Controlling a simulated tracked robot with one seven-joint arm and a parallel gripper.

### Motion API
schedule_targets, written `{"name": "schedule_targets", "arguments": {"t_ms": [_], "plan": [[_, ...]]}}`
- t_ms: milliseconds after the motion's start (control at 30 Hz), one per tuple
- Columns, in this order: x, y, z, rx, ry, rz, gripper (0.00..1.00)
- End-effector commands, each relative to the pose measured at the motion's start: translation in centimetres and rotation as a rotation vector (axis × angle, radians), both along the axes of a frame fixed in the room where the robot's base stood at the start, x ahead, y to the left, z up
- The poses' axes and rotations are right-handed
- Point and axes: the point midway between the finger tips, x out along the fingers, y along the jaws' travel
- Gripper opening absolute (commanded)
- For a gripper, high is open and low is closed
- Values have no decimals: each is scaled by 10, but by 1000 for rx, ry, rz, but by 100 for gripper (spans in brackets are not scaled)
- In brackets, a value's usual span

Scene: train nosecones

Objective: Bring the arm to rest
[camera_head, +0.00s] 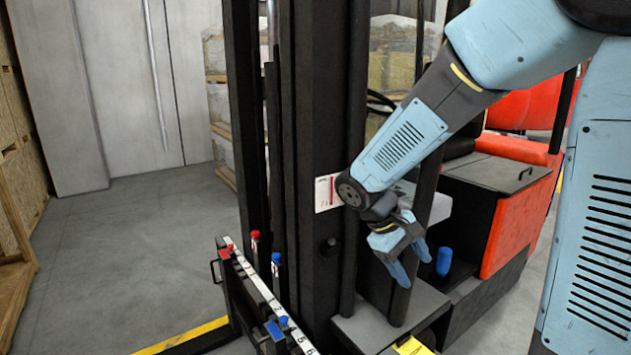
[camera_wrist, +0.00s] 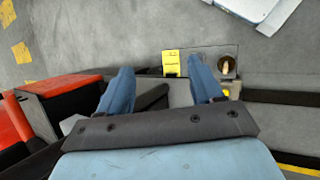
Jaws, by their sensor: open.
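My gripper (camera_head: 411,263) hangs at the end of my bent blue arm (camera_head: 403,140), in front of the forklift's dark mast (camera_head: 318,130). Its fingers point down and are apart, with nothing between them. In the wrist view my gripper (camera_wrist: 163,82) also shows two separate blue fingers over the forklift's grey step. A blue cylinder (camera_head: 444,261) stands on the forklift to the right of the fingers in the head view.
A rail (camera_head: 262,285) with red and blue parts crosses the lower middle. The orange forklift body (camera_head: 520,215) stands at right. Yellow labels (camera_wrist: 171,60) and a round recess (camera_wrist: 227,65) lie beyond the fingers. Open floor (camera_head: 120,250) is at left.

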Motion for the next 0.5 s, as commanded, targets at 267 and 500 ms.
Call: {"name": "schedule_targets", "arguments": {"t_ms": [267, 500], "plan": [[-33, -20, 40, 184, -152, -140, 66], [-61, -30, 69, 336, -294, -246, 66]]}}
